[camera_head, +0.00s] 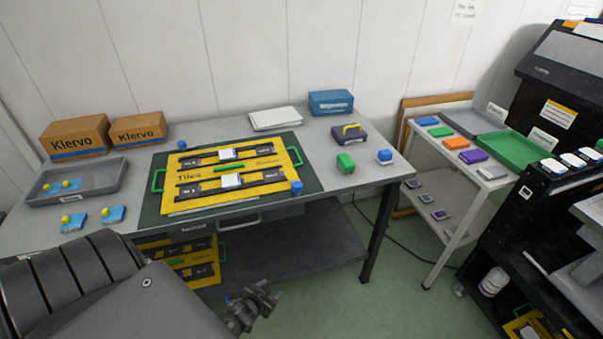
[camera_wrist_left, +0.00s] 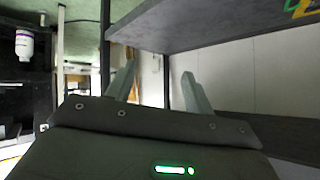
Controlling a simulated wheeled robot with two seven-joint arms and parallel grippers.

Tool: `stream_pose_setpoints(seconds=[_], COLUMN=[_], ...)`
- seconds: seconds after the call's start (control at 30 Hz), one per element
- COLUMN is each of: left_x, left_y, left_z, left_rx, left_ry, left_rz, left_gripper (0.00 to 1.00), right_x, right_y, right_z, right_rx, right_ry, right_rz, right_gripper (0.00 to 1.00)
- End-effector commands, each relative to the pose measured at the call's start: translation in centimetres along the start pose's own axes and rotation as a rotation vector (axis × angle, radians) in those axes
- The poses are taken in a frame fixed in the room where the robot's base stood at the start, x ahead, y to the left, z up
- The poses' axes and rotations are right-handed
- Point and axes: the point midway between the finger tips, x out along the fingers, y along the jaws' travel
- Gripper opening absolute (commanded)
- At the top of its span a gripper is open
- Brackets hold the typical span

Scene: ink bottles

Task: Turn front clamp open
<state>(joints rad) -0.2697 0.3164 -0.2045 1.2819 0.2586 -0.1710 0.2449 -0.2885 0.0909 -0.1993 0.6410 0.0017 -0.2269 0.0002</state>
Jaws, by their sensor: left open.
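A yellow plate (camera_head: 174,205) with green side handles lies on a dark green mat (camera_head: 148,218) on the grey table. It carries two black rail assemblies, each with a white block in the middle. The front assembly (camera_head: 258,182) has a blue clamp knob (camera_head: 297,187) at its right end. Another blue knob (camera_head: 182,145) sits near the plate's back left corner. My left gripper (camera_head: 262,302) is below and in front of the table edge, well apart from the plate. In the left wrist view its two fingers (camera_wrist_left: 158,88) are spread and empty. The right gripper is not shown.
Cardboard boxes (camera_head: 75,136) and a grey tray (camera_head: 105,190) with yellow-topped blue pieces are at left. A purple piece (camera_head: 349,135), a green piece (camera_head: 345,163) and a blue piece (camera_head: 384,156) are at right. A lower shelf (camera_head: 310,242) is under the table, near my left gripper.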

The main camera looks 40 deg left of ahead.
Motion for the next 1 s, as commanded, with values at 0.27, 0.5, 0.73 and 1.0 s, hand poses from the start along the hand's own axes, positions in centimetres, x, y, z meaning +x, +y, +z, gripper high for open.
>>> stream_pose_setpoints(seconds=[0.27, 0.5, 0.73, 1.0], left_x=[-7.6, -10.2, -9.8, -6.5], left_y=[-5.6, -7.3, -7.6, -8.0], left_z=[-26.1, -31.7, -32.1, -34.9], left_rx=[-0.178, -0.221, -0.218, -0.218], left_ry=[0.499, 0.660, 0.673, 0.671], left_rz=[-0.014, -0.004, -0.006, -0.009], left_gripper=[0.52, 0.52, 0.52, 0.52], right_x=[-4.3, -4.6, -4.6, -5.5], right_y=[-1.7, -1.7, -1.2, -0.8], right_z=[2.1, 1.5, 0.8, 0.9], right_rx=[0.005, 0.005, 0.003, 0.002], right_ry=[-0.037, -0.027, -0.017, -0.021], right_rz=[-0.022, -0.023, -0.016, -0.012], right_gripper=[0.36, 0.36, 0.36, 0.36])
